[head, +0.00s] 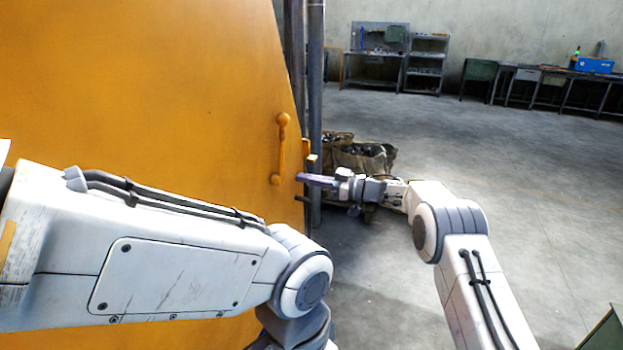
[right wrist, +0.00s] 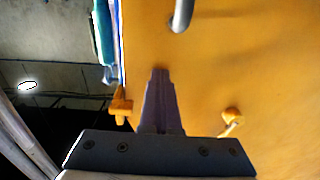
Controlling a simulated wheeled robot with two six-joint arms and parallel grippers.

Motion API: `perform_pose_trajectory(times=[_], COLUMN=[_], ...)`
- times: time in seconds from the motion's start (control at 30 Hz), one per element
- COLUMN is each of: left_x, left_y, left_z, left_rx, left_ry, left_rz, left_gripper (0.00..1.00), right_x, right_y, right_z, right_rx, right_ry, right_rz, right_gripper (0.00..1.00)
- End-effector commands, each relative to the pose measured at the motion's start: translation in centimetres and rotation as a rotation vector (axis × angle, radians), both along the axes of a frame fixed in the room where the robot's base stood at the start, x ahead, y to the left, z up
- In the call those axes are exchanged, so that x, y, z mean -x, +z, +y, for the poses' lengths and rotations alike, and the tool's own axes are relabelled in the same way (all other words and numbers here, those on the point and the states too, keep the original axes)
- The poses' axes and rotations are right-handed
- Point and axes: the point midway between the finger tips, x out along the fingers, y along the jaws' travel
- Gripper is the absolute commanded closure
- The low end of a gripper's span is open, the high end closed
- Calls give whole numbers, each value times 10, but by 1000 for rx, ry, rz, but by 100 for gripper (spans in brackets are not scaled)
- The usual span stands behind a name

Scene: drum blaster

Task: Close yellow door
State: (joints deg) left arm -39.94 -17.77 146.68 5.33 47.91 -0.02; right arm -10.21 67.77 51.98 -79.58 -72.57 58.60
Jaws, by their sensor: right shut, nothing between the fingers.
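The yellow door (head: 150,90) fills the left of the head view, with its free edge beside dark metal posts. A yellow handle (head: 281,148) is fixed upright near that edge. My right gripper (head: 303,179) is shut and empty, its tips by the door edge just right of the handle's lower end. In the right wrist view the shut fingers (right wrist: 160,75) lie in front of the yellow door surface (right wrist: 260,65); I cannot tell whether they touch it. A yellow latch piece (right wrist: 121,103) sticks out at the edge. My left arm crosses in front of the door; its gripper is out of sight.
A vertical post (head: 315,90) stands beside the door edge. Sacks of dark scrap (head: 362,160) stand on the floor behind my right gripper. Workbenches and shelves (head: 375,55) line the far wall. The concrete floor (head: 480,150) to the right is mostly clear.

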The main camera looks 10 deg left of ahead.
Motion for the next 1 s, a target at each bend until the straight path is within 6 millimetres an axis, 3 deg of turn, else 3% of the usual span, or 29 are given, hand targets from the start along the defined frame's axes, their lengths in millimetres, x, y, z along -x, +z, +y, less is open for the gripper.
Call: perform_pose_trajectory(times=[0.13, 0.3, 0.6, 0.77, 1.0], left_x=[0, 0, 0, 0, 0], left_y=[7, -12, -23, -23, -23], left_z=[0, 0, 0, 0, 0], left_rx=[0, 0, 0, 0, 0], left_ry=[0, 0, 0, 0, 0], left_rz=[0, 0, 0, 0, 0], left_gripper=[100, 100, 100, 100, 100], right_x=[5, 13, 24, 21, -1], right_y=[4, -3, -2, 8, 66], right_z=[-32, -78, -121, -119, -75], right_rx=[-5, -3, -3, 1, 79], right_ry=[10, 6, 11, -20, -381], right_rz=[1, 1, 5, -10, -63], right_gripper=[100, 100, 100, 100, 100])
